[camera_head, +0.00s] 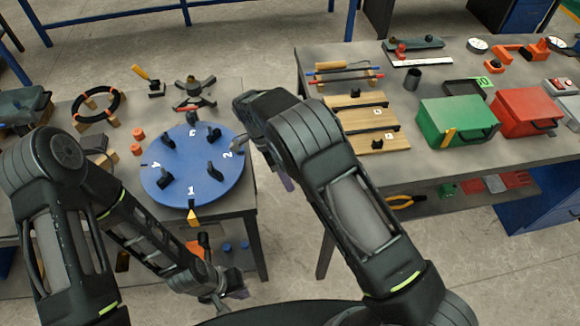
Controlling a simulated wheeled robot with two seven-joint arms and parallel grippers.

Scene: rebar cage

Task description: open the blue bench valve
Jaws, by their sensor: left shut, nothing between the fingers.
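My left gripper (222,300) is at the bottom centre, low in front of the left bench. It is shut and holds nothing. My right arm reaches up past the right end of that bench. Its wrist and forearm mostly hide the right gripper (272,165), so its jaws cannot be made out. I cannot pick out a clearly blue valve. A spoked handwheel (193,92) and a small yellow-handled lever fitting (148,82) stand at the back of the left bench. A large blue disc (178,178) with numbers and several black knobs lies in front of them.
A black ring wheel (85,118) is at the left. The right bench (330,72) carries a green box (456,122), a red box (524,112) and wooden boards (352,101). A floor gap separates the benches. My left forearm covers part of the left bench's front.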

